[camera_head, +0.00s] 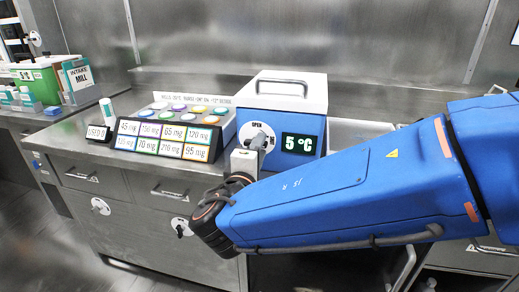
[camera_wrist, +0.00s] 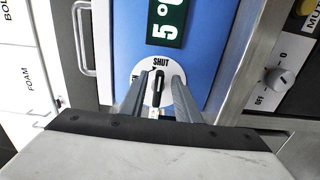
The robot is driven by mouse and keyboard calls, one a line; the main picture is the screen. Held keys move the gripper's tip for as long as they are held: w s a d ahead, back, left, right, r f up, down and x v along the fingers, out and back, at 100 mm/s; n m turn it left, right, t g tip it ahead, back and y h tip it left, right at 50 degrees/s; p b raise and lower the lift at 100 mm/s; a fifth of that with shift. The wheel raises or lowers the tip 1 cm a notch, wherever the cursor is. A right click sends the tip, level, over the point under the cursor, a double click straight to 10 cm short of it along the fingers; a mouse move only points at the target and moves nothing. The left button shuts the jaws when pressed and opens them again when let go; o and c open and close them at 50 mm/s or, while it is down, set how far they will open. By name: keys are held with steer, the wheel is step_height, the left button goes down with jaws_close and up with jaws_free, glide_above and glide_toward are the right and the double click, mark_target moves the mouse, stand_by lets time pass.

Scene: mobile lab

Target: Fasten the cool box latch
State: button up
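The cool box (camera_head: 290,113) is blue with a white lid, which is down, and a display reading 5 °C. Its latch is a dark handle on a white round plate; the handle (camera_wrist: 158,88) shows in the wrist view. There it lies upright in the picture, with one end at the word SHUT above it. The head view shows the word OPEN at the top of the plate (camera_head: 246,130). My gripper (camera_wrist: 160,92) is open. Its two fingers stand either side of the handle, with a visible gap on each side. The head view shows my gripper close before the plate.
A sloped rack (camera_head: 165,135) of labelled mg compartments stands left of the cool box on the steel counter. A green box (camera_head: 38,84) stands on the far left counter. In the wrist view, an OFF dial (camera_wrist: 283,77) is at right and a drawer handle (camera_wrist: 82,40) at left.

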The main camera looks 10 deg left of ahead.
steer(key=s, duration=1.7)
steer(key=shift+s+a, duration=0.2)
steer(key=shift+a, duration=0.1)
steer(key=w+d+f+m+g+h, duration=0.2)
steer(key=w+d+g, duration=0.1)
steer(key=d, duration=0.5)
steer(key=w+d+f+m+g+h, duration=0.2)
steer(key=w+d, duration=0.1)
steer(key=d, duration=0.5)
steer(key=w+d+f+m+g+h, duration=0.2)
steer(key=w+d+f+g, duration=0.15)
steer(key=d, duration=0.35)
steer(key=s+d+f+m+g+y, duration=0.2)
steer(key=s+d+m, duration=0.3)
steer(key=d, duration=0.4)
steer(key=s+d+f+m+g+y, duration=0.2)
steer(key=s+d+f+m+y, duration=0.2)
steer(key=d, duration=0.6)
steer(key=shift+s+f+m+g+y, duration=0.35)
steer(key=shift+s+m, duration=0.45)
steer(key=shift+m, duration=0.4)
